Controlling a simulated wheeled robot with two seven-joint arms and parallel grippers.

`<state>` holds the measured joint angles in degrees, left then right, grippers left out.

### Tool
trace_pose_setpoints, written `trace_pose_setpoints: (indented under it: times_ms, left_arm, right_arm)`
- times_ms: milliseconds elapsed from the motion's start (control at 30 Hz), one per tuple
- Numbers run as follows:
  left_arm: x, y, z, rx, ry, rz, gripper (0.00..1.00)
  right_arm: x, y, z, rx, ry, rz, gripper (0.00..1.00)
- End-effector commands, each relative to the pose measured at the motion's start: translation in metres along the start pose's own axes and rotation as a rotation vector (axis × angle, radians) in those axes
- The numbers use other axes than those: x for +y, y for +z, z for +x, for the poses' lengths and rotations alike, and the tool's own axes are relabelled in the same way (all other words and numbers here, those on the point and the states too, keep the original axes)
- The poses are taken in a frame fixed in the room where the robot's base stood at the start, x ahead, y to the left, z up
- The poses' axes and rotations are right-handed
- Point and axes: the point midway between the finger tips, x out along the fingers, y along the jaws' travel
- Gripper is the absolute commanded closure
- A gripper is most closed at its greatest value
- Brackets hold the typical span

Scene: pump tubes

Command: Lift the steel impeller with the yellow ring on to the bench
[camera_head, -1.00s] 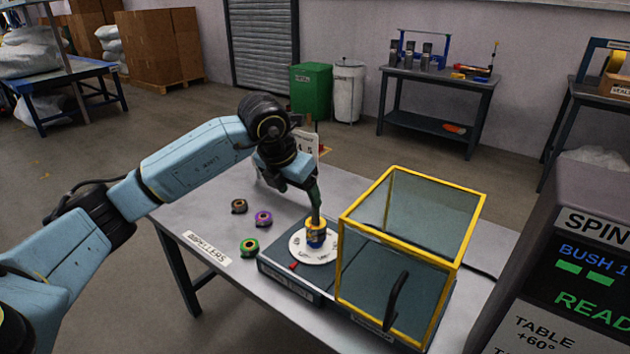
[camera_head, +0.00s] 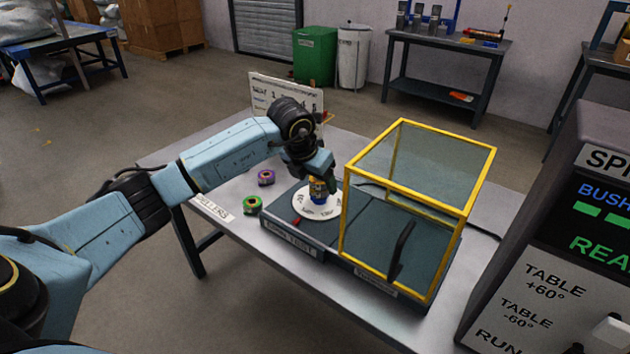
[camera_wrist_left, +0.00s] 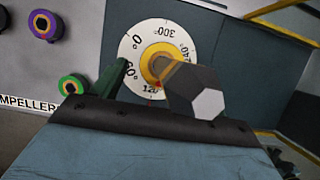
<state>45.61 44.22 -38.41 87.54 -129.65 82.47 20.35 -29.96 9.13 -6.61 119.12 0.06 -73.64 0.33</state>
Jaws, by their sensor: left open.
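The impeller with the yellow ring (camera_head: 318,191) sits at the middle of the round white dial (camera_head: 306,208) on the bench machine. In the left wrist view its yellow ring (camera_wrist_left: 152,62) shows over the dial (camera_wrist_left: 133,50), partly hidden by a finger. My left gripper (camera_head: 320,178) is directly above the impeller, pointing down. In the wrist view the gripper (camera_wrist_left: 148,82) is open, with its fingers apart near the ring. I cannot tell whether a finger touches it. My right gripper is in neither view.
A yellow-framed clear guard box (camera_head: 408,205) stands close right of the dial. A purple impeller (camera_head: 266,178) and a green impeller (camera_head: 251,204) lie on the bench (camera_head: 235,187) to the left. A sign board (camera_head: 285,95) stands behind my arm.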

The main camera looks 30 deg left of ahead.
Motion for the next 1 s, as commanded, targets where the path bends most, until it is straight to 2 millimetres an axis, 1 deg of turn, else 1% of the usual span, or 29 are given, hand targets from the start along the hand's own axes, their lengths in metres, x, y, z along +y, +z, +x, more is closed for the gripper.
trace_pose_setpoints:
  times_ms: [267,667,700,900,933,1000]
  left_arm:
    - [0.0002,-0.0001,0.0010,0.001,0.000,0.000,0.27]
    - [0.0003,-0.0001,0.0008,0.001,0.000,0.000,0.80]
    - [0.0003,-0.0001,0.0007,0.001,0.000,0.000,0.57]
    - [0.0003,-0.0001,0.0007,0.001,0.000,0.000,0.83]
    - [0.0003,-0.0001,0.0007,0.001,0.000,0.000,0.86]
    - [0.0003,-0.0001,0.0007,0.000,0.000,0.000,0.86]
  right_arm:
    - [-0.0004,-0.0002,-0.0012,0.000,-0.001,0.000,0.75]
    - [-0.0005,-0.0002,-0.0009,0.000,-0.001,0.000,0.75]
    - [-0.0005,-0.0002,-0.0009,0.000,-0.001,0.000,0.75]
    - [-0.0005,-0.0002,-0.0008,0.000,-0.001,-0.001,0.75]
    - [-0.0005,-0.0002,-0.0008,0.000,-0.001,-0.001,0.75]
    - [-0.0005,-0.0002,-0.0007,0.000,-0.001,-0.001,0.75]
